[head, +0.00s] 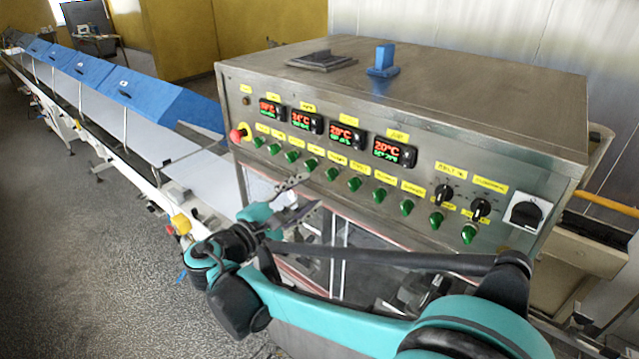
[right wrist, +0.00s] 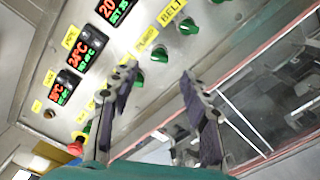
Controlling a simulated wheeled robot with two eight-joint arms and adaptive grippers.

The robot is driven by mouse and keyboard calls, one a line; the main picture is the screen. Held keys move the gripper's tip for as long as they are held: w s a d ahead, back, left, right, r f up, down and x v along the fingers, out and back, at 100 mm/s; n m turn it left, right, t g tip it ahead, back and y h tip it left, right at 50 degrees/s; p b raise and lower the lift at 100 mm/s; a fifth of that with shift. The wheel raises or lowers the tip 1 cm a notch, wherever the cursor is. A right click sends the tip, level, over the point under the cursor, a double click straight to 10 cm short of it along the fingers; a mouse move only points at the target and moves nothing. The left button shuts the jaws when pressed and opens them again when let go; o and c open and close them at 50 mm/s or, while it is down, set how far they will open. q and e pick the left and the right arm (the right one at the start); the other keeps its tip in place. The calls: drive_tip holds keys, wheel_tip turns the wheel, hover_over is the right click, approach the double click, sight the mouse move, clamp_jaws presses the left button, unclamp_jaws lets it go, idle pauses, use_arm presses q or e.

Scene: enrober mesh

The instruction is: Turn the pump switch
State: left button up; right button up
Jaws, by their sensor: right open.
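The steel control panel (head: 300,105) carries a row of green switches (head: 354,184) under yellow labels. In the right wrist view, a green switch (right wrist: 159,54) sits under a yellow label (right wrist: 147,39) that seems to read "PUMP", though it is blurred. Another green switch (right wrist: 188,26) is under a label reading "BELT". My right gripper (head: 310,191) is open and empty, low in front of the panel's left half. In the right wrist view, its fingertips (right wrist: 158,71) are spread, with the pump-labelled switch ahead between them, apparently untouched. The left finger partly covers nearby switches and labels.
A red emergency button (head: 237,135) is at the panel's left end. Temperature displays (head: 345,136) sit above the switches, and black knobs (head: 480,208) and a main rotary switch (head: 525,213) are at the right. A conveyor with blue covers (head: 150,95) runs away left. Open floor lies at left.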

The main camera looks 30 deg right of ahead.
drive_tip(key=shift+v, duration=2.2)
drive_tip(key=shift+d+f, duration=0.1)
drive_tip(key=shift+f, duration=0.05)
